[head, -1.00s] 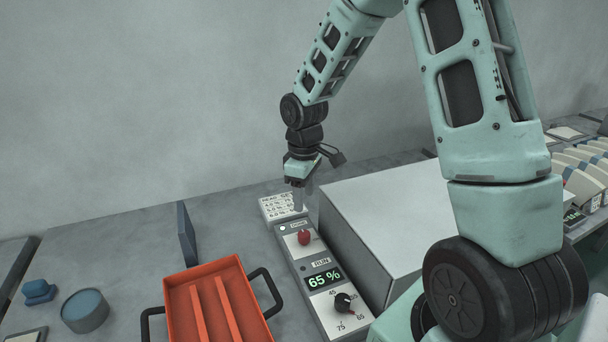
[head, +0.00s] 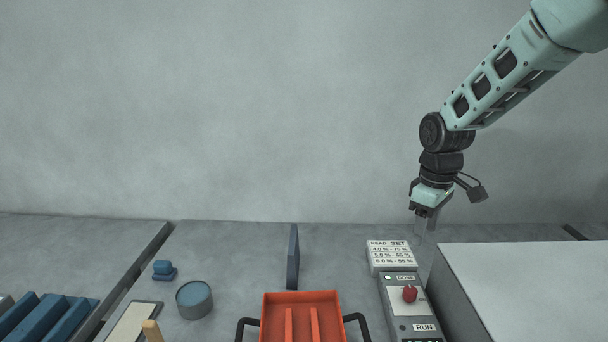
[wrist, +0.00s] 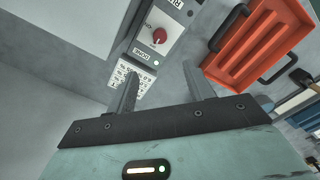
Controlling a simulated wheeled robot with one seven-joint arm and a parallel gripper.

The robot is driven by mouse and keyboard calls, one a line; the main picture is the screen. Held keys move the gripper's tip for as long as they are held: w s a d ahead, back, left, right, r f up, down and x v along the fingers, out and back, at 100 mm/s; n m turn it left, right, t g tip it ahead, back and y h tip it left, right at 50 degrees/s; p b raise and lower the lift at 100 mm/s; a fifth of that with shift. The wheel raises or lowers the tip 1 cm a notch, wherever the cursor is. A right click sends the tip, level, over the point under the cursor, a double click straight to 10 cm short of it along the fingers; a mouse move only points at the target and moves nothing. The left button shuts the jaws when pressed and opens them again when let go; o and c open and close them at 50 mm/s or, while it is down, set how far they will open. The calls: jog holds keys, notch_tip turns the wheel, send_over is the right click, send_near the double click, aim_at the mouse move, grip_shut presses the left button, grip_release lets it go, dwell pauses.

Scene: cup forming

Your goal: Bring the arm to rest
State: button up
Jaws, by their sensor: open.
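My arm reaches in from the upper right of the head view. My gripper (head: 426,222) hangs fingers down above the back of the bench, near the control panel (head: 393,290). It is empty. In the wrist view my gripper (wrist: 160,88) shows two fingers spread apart with nothing between them. The panel's red knob (head: 410,293) and the label card (head: 390,256) lie below and to the left of the fingers in the head view. The red knob also shows in the wrist view (wrist: 159,36). The fingers look clear of the panel.
A large grey box (head: 530,285) stands right of the panel. An orange tray (head: 301,300) with black handles is left of it, with a dark upright plate (head: 293,258) behind. A round blue-grey container (head: 194,300) and small blue block (head: 163,269) sit further left.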

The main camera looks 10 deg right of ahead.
jog(key=s+a+r+n, duration=0.1)
jog(key=s+a, duration=0.4)
jog(key=a, duration=0.4)
jog(key=s+a+r, duration=0.1)
jog(key=s+a, duration=0.4)
jog(key=a, duration=0.3)
jog(key=s+a, duration=0.4)
jog(key=s, duration=0.3)
jog(key=s+a, duration=0.3)
jog(key=s, duration=0.4)
jog(key=shift+a+r+n+y, duration=0.2)
jog(key=shift+a+n+y, duration=0.1)
jog(key=shift+a+n, duration=0.1)
jog(key=shift+s, duration=0.1)
